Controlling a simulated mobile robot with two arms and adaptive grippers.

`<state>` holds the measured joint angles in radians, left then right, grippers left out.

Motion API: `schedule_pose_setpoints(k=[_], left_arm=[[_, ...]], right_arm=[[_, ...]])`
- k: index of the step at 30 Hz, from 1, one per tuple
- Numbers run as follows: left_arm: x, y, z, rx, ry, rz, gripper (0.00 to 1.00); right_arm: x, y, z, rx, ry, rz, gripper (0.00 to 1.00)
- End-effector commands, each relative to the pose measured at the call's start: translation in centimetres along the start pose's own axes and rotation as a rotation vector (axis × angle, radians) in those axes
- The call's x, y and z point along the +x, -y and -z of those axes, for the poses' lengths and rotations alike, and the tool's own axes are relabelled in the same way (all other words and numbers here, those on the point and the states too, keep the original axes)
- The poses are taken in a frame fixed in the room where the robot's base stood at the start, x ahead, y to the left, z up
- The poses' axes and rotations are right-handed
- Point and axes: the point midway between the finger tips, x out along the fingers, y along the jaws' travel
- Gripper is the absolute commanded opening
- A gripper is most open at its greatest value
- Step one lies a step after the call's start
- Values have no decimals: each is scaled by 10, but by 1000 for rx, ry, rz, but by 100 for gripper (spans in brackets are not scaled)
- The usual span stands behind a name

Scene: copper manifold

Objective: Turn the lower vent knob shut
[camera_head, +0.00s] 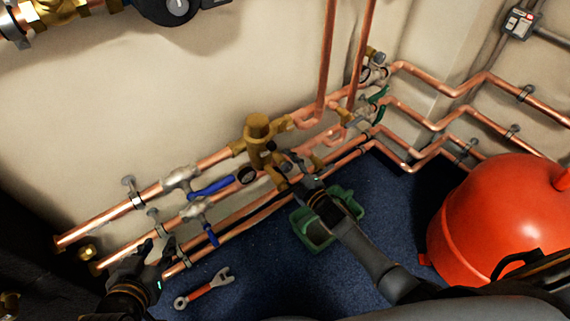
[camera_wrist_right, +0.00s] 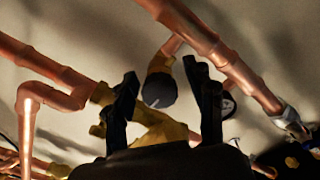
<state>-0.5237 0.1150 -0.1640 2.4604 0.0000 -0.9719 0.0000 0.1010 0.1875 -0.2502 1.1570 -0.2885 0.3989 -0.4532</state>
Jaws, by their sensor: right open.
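A round dark grey knob (camera_wrist_right: 160,89) sits on a brass fitting (camera_wrist_right: 155,130) in the right wrist view. It appears to be the lower vent knob. My right gripper (camera_wrist_right: 165,88) is open, with one finger on each side of the knob in that view. I cannot tell whether either finger touches it. In the head view my right gripper (camera_head: 291,166) is at the lower copper pipes below the brass valve body (camera_head: 257,128), and it hides the knob there. My left gripper (camera_head: 157,249) looks open and empty near the lower left pipe ends.
Copper pipes run along the wall, with blue-handled valves (camera_head: 210,187) at left and green-handled ones (camera_head: 378,94) at right. A green tray (camera_head: 341,232) lies on the blue floor under my right arm. A red-handled wrench (camera_head: 206,289) lies at left. A red tank (camera_head: 495,220) stands at right.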

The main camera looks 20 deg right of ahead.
Motion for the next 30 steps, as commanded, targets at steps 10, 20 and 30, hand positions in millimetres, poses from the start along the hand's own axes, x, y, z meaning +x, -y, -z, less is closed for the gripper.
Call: schedule_pose_setpoints(k=[10, 20, 30], left_arm=[[0, 0, 0, 0, 1, 0, 35], [0, 0, 0, 0, 1, 0, 35], [0, 0, 0, 0, 1, 0, 35]], right_arm=[[-50, 1, -1, 0, 2, 3, 54], [-109, 1, -1, 1, 2, 2, 54], [-120, 0, 0, 0, 1, 0, 54]])
